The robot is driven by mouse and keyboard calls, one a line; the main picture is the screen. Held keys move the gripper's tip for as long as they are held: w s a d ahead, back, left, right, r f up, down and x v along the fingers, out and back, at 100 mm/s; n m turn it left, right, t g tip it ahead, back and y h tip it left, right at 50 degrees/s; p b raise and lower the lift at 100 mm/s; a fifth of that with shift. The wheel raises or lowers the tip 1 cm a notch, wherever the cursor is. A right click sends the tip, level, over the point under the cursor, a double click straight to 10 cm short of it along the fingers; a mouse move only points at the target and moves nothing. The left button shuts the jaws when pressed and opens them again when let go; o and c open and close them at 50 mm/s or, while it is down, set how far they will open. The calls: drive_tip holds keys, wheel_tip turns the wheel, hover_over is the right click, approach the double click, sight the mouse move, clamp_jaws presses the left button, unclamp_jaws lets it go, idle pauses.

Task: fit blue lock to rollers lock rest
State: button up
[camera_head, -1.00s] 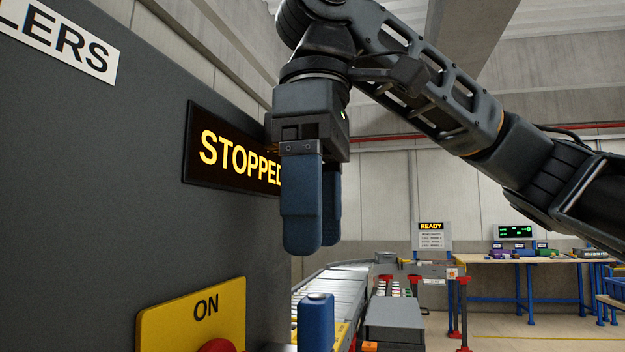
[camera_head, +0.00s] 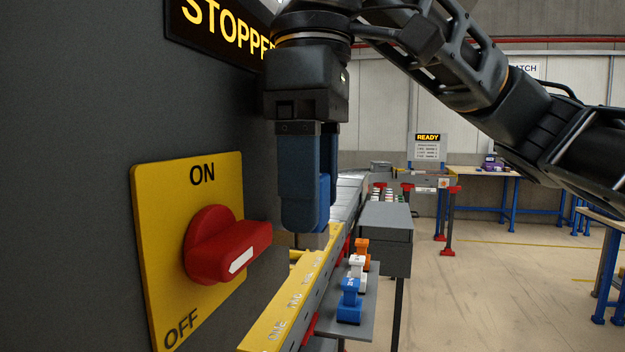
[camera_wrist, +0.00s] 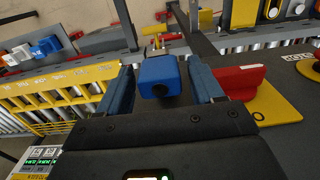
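A bright blue block (camera_wrist: 158,75), which looks like the blue lock, is between my gripper's two fingers in the wrist view, with a dark hole in its near face. Narrow gaps seem to show beside it. In the head view its edge (camera_head: 324,203) shows behind the front finger of my gripper (camera_head: 309,215), which points down; the rest is hidden. A grey piece (camera_head: 312,240) is just below the fingertips. Another blue lock-like piece (camera_head: 349,302) stands on a grey shelf (camera_head: 357,332) at the lower right. I cannot tell which part is the rollers lock rest.
The dark panel at left bears a yellow plate (camera_head: 160,230) with a red switch handle (camera_head: 225,250), close to my gripper. A STOPPED display (camera_head: 222,25) is above. White (camera_head: 357,272) and orange (camera_head: 361,252) pieces share the shelf. A yellow rail (camera_head: 295,300) runs along the conveyor.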

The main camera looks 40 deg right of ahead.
drive_tip(key=c, duration=0.9)
drive_tip(key=o, duration=1.1)
wheel_tip(320, 180, up, 8)
drive_tip(key=shift+f, duration=0.1)
